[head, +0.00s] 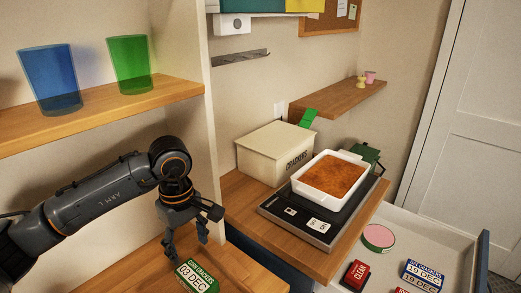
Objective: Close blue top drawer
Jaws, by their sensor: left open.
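The drawer (405,228) stands pulled out at the lower right. Its inside is pale, and its blue front (483,264) shows edge-on at the far right. The near part of the drawer is cut off by the picture's bottom edge. My left gripper (186,246) is open and points down over the wooden counter at the left, well away from the drawer. My right gripper is not in view.
A white dish of brown food (332,178) sits on a black scale (300,219) above the drawer. A cream crackers box (275,153) stands behind. Blue (49,78) and green cups (129,64) stand on the upper shelf.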

